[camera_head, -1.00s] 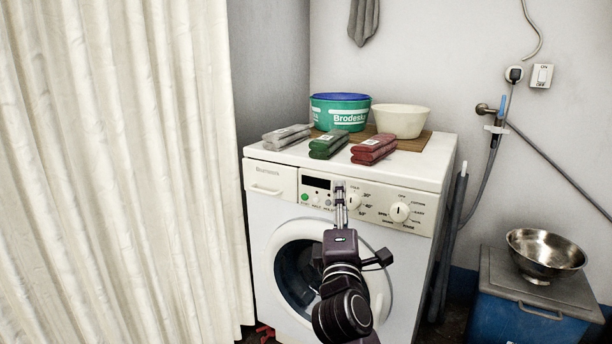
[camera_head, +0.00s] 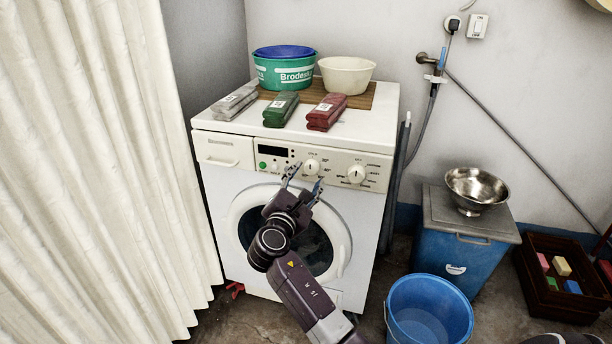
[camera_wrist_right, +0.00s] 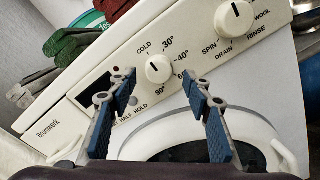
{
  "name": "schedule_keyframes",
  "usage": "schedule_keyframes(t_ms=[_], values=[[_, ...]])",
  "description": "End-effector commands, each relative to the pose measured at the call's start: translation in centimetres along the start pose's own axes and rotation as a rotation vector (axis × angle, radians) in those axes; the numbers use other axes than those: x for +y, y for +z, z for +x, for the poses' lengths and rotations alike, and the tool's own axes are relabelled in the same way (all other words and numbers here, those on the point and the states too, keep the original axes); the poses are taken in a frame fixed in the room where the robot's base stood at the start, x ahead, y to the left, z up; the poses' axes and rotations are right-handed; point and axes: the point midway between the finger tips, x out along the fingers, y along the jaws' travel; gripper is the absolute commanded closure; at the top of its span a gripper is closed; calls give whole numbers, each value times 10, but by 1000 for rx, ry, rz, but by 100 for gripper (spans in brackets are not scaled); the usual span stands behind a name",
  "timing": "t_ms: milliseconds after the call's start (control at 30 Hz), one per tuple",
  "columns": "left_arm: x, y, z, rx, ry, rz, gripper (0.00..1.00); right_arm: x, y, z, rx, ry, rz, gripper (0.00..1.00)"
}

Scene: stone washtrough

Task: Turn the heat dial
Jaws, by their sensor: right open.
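The heat dial (camera_head: 311,167) is a round white knob on the washing machine's front panel, with COLD, 30, 40, 60 and 90 degree marks around it. In the right wrist view the heat dial (camera_wrist_right: 158,69) lies just beyond and between my fingertips, its dark pointer mark toward the upper left. My right gripper (camera_head: 305,177) is open in front of the panel, just below the dial. In the right wrist view the right gripper (camera_wrist_right: 160,76) has its blue-padded fingers spread, with nothing between them. My left gripper is not in view.
A program dial (camera_head: 357,174) sits right of the heat dial. The washing machine (camera_head: 222,178) carries tubs and folded cloth bundles on top. A cream curtain (camera_head: 90,170) hangs at left. A blue bucket (camera_head: 428,312) and a blue bin (camera_head: 440,262) stand at right.

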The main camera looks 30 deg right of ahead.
Motion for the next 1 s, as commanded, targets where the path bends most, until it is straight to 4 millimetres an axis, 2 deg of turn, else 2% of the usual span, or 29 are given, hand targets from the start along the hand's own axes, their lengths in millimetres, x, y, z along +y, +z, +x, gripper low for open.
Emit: schedule_keyframes(t_ms=[33,200,500,867,1000], values=[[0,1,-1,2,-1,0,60,-1,0,8,-2,-1,0,54],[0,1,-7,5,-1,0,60,0,0,22,0,1,1,54],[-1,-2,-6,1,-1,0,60,0,0,25,1,0,2,54],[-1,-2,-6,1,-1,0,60,0,0,24,1,1,2,94],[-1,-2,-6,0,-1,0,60,0,0,24,1,0,4,96]])
